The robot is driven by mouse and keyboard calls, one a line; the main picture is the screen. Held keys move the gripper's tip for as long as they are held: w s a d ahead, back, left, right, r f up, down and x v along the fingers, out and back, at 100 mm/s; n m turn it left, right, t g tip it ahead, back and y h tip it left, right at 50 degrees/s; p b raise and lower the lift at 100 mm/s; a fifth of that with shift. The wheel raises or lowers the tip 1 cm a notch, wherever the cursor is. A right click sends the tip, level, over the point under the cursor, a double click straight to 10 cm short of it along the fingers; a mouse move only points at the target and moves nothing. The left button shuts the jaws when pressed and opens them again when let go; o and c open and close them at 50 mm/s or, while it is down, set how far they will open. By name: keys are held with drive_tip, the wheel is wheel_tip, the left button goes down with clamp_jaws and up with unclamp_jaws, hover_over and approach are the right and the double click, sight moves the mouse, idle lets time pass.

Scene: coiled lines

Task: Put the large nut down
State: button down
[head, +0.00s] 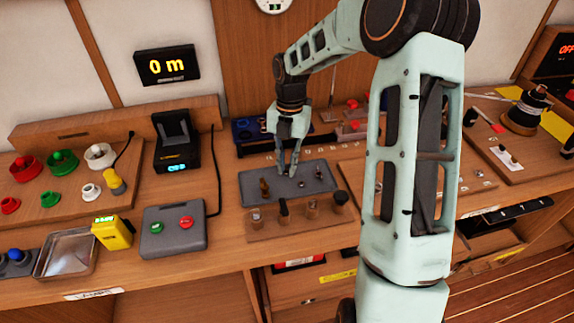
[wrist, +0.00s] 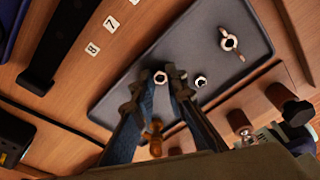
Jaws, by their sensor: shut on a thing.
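My gripper (head: 289,172) reaches down over the grey tray (head: 325,188) on the bench. A smaller pale nut (wrist: 201,82) lies on the tray just to the right of the fingertips. In the head view the held nut is too small to make out.
A winged metal piece (wrist: 230,42) lies on the tray, and a brass piece (head: 264,187) stands at its left. A wooden rack with several dark-topped pegs (head: 284,208) is in front of it. The tray's middle has bare room.

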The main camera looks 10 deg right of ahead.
drive_tip(key=shift+f, duration=0.2)
drive_tip(key=c, duration=1.9)
unclamp_jaws()
drive_tip(key=shift+c, duration=0.2)
wheel_tip(320, 180, up, 12)
drive_tip(key=w, duration=0.1)
drive_tip(key=shift+d+r, duration=0.2)
drive_tip(key=shift+d, duration=0.2)
drive_tip(key=shift+w, duration=0.1)
